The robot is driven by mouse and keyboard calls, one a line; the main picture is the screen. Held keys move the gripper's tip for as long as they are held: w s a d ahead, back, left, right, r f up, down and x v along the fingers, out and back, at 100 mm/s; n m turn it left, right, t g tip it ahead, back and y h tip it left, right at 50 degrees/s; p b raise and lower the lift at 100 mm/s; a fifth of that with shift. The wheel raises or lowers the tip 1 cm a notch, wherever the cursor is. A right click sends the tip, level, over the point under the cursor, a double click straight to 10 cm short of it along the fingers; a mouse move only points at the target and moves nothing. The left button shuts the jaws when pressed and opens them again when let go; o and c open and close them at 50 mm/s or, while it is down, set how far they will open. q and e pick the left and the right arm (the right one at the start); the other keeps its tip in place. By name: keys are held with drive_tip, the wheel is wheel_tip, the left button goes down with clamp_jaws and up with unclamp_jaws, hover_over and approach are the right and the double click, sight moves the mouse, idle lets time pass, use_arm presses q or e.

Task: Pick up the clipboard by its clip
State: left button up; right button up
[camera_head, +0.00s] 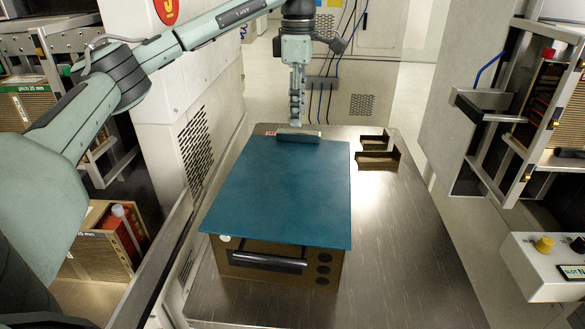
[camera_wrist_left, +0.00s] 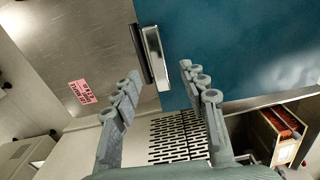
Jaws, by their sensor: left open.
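The clipboard (camera_head: 280,190) is a large teal board lying flat on top of a brown box-like unit. Its metal clip (camera_head: 298,136) sits at the far edge of the board. In the left wrist view the board (camera_wrist_left: 245,45) fills the upper right, and the clip (camera_wrist_left: 153,55) is at its left edge. My left gripper (camera_head: 296,120) points down above the clip. In the left wrist view its two fingers (camera_wrist_left: 160,80) are spread apart with nothing between them, and the clip shows beyond the fingertips. My right gripper is not in view.
The brown unit (camera_head: 270,273) has a dark front handle and knobs and stands on a steel table (camera_head: 420,260). Brown brackets (camera_head: 377,157) lie at the back right. The table's right side is clear. A white cabinet stands close on the left, with racks at both sides.

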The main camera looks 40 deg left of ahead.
sight(299, 131)
use_arm(q)
wheel_tip(299, 131, down, 4)
drive_tip(key=shift+w+f, duration=0.15)
drive_tip(key=shift+f, duration=0.1)
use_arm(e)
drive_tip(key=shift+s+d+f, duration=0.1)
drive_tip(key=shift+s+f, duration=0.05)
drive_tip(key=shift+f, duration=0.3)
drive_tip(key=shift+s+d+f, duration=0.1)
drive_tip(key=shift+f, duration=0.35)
use_arm(q)
drive_tip(key=shift+c, duration=0.2)
clamp_jaws()
